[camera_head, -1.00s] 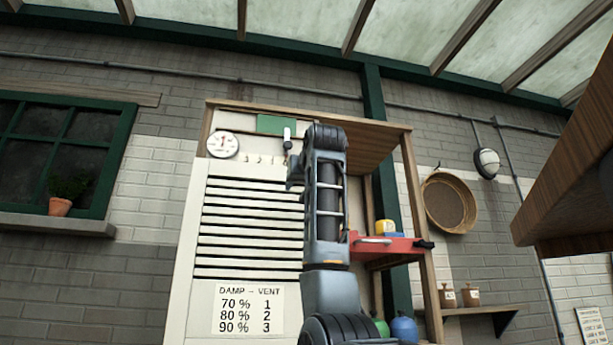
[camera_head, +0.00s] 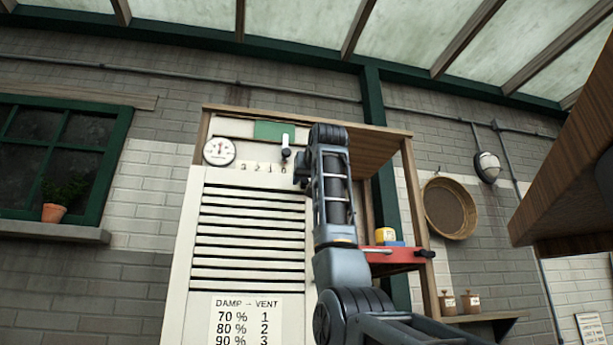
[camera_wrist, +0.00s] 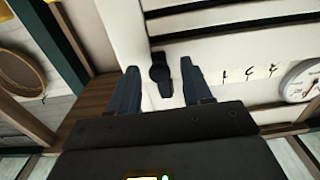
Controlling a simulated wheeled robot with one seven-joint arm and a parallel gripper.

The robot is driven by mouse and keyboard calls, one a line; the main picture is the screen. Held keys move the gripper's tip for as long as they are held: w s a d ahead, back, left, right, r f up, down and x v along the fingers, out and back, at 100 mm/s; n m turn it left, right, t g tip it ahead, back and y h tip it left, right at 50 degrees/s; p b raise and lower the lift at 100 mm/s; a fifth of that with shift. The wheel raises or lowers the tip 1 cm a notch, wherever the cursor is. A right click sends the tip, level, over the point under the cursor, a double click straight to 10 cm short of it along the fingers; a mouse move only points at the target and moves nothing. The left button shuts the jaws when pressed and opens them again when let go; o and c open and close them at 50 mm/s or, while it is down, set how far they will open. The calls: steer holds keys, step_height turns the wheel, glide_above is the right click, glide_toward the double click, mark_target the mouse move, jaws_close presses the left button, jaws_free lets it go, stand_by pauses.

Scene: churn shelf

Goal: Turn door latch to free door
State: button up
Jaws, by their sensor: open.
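A dark latch (camera_wrist: 160,72), with a round pivot and a short arm, is on the pale panel in the wrist view. It lies between the fingertips of my open gripper (camera_wrist: 160,76); I see no clear contact with either finger. In the head view my gripper (camera_head: 301,172) is at the upper right of the white slatted door (camera_head: 197,250), and it and my arm hide the latch there. A lever with a white handle (camera_head: 286,142) stands just left of my gripper, by the printed numbers.
A round dial (camera_head: 219,151) is at the panel's upper left. A red shelf (camera_head: 395,257) with a yellow container (camera_head: 385,234) is right of my arm. A wooden frame post (camera_head: 417,215) is beyond it. A brown wooden overhang (camera_head: 570,170) is at the far right.

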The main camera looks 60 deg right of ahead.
steer(key=shift+c, duration=0.2)
jaws_close()
stand_by(0.3)
steer(key=s+d+r+n, duration=0.3)
steer(key=r+n, duration=0.1)
steer(key=n, duration=1.4)
steer(key=shift+s+r, duration=0.2)
steer(key=shift+r, duration=0.15)
stand_by(0.5)
